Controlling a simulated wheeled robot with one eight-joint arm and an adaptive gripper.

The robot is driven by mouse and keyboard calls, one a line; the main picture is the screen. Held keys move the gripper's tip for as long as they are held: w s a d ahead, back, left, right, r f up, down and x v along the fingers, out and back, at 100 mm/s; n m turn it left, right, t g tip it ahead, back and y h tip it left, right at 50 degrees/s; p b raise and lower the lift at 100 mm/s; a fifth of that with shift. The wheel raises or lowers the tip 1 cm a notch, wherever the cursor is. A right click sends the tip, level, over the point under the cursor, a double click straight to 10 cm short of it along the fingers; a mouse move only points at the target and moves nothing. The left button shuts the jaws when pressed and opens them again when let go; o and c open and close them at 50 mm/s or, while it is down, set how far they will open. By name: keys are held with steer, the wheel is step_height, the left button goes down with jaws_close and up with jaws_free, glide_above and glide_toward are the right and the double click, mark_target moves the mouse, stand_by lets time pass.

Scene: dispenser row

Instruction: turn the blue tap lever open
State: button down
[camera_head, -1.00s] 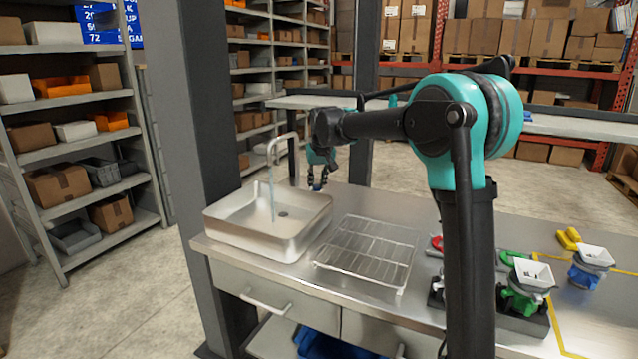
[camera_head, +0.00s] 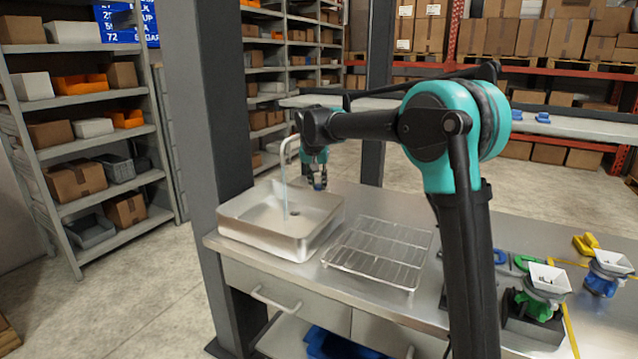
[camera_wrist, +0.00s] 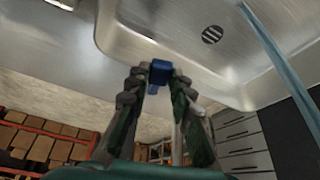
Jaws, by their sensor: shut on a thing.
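The blue tap lever (camera_head: 319,187) is at the back edge of the steel sink (camera_head: 236,222), beside the tap (camera_head: 291,139). My gripper (camera_head: 316,180) is at the lever, with its fingers pointing down. In the wrist view the blue lever (camera_wrist: 160,71) sits between the fingertips of my gripper (camera_wrist: 161,79), which is shut on it. A thin blue stream of water (camera_head: 285,188) runs from the spout into the sink; it also crosses the upper right of the wrist view (camera_wrist: 281,58). The lever's base is largely hidden by the fingers.
A wire rack (camera_head: 378,252) lies on the counter right of the sink. Green (camera_head: 537,305) and blue (camera_head: 603,280) dispensers with white hoppers stand farther right, near a yellow lever (camera_head: 586,243). A dark post (camera_head: 210,130) stands left of the sink. My arm hides part of the counter.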

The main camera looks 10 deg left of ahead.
steer(key=c, duration=1.3)
jaws_free()
steer(key=v, duration=1.2)
